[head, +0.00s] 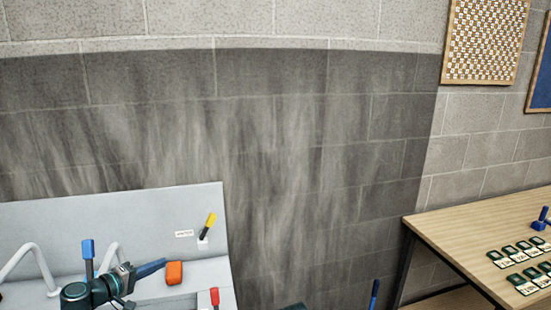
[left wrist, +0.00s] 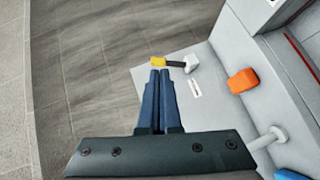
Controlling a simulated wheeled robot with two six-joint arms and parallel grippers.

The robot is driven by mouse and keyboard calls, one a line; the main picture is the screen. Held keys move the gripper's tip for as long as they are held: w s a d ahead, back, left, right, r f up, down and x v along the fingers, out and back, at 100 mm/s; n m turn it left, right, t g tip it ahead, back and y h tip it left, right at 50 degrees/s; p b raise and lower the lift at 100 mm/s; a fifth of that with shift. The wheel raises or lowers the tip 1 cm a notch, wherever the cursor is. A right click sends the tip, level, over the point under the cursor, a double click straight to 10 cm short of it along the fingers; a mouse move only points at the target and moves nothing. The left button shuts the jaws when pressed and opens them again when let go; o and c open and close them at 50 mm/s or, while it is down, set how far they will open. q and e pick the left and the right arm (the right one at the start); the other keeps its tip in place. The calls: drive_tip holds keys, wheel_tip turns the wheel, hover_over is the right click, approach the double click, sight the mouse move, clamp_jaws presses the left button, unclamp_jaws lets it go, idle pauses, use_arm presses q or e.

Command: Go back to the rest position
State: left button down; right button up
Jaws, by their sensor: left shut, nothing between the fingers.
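My left gripper (head: 163,263) shows at the lower left of the head view, in front of the grey panel unit. Its blue fingers are together and hold nothing. In the left wrist view the shut fingers (left wrist: 159,72) point toward the yellow-tipped lever (left wrist: 157,62); I cannot tell whether they touch it. In the head view that lever (head: 210,221) stands up and to the right of the gripper. The orange block (head: 174,272) lies just right of the fingertips. A narrow blue tip (head: 374,295) at the bottom edge may be my right gripper; its jaws cannot be made out.
The grey panel (head: 120,215) also carries a blue lever (head: 88,250), a red lever (head: 215,297) and white curved handles (head: 30,265). A wooden table (head: 450,230) with several small cards stands at right. Bare wall (head: 310,190) lies between them.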

use_arm(q)
drive_tip(key=s+d+f+m+g, duration=0.4)
drive_tip(key=d+f+g, duration=0.15)
drive_tip(key=d, duration=0.55)
drive_tip(key=s+d+f+m+g, duration=0.35)
drive_tip(key=d+f, duration=0.25)
drive_tip(key=d, duration=0.5)
drive_tip(key=s+d+f+m+g+y, duration=0.2)
drive_tip(key=s+d+y, duration=0.1)
drive_tip(key=s, duration=0.4)
drive_tip(key=s+d+f+m+g+y, duration=0.2)
drive_tip(key=s+d+f+m+y, duration=0.1)
drive_tip(key=s+y, duration=0.3)
drive_tip(key=shift+s+f+m+y, duration=0.2)
drive_tip(key=shift+s+m+y, duration=0.15)
drive_tip(key=shift+s, duration=0.1)
drive_tip(key=shift+a, duration=0.1)
